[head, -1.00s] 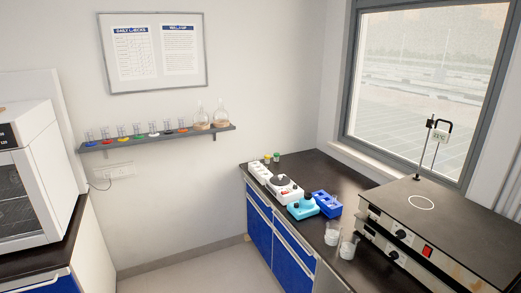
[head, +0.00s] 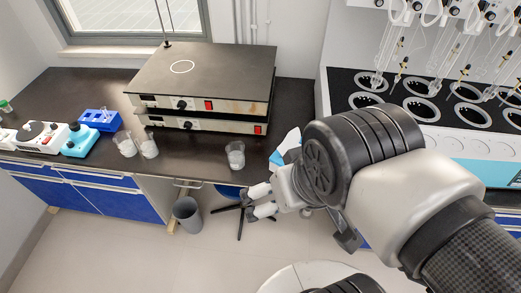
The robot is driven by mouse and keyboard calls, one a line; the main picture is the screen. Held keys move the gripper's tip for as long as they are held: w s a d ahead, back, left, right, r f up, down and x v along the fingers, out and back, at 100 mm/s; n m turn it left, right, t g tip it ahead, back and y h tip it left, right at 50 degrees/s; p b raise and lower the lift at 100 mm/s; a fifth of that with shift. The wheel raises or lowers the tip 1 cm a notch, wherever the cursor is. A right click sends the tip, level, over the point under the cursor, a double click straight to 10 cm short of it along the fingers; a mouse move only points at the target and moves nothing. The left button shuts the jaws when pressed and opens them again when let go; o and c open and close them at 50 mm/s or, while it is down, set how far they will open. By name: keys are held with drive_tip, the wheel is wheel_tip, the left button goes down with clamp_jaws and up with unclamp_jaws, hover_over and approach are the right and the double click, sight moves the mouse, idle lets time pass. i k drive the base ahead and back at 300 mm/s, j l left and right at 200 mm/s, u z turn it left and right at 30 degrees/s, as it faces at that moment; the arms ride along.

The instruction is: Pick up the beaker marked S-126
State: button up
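Three clear beakers with white contents stand on the dark counter: one at the left (head: 125,144), one right beside it (head: 148,147), and one apart to the right (head: 235,155) near the front edge. Their markings are too small to read, so I cannot tell which is S-126. My gripper (head: 256,201) is in front of and below the counter edge, nearest the right beaker. Its two fingers are apart with nothing between them.
Two stacked hotplates (head: 203,84) stand behind the beakers. A blue rack (head: 99,119) and small devices are at the left. A distiller (head: 430,110) with several round wells fills the right. A grey bin (head: 187,213) and stool are below.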

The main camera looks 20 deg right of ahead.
sight(236, 156)
drive_tip(key=i+l, duration=0.2)
drive_tip(key=l, duration=0.2)
drive_tip(key=i+l+z, duration=0.1)
drive_tip(key=i+l, duration=0.4)
drive_tip(key=l, duration=0.2)
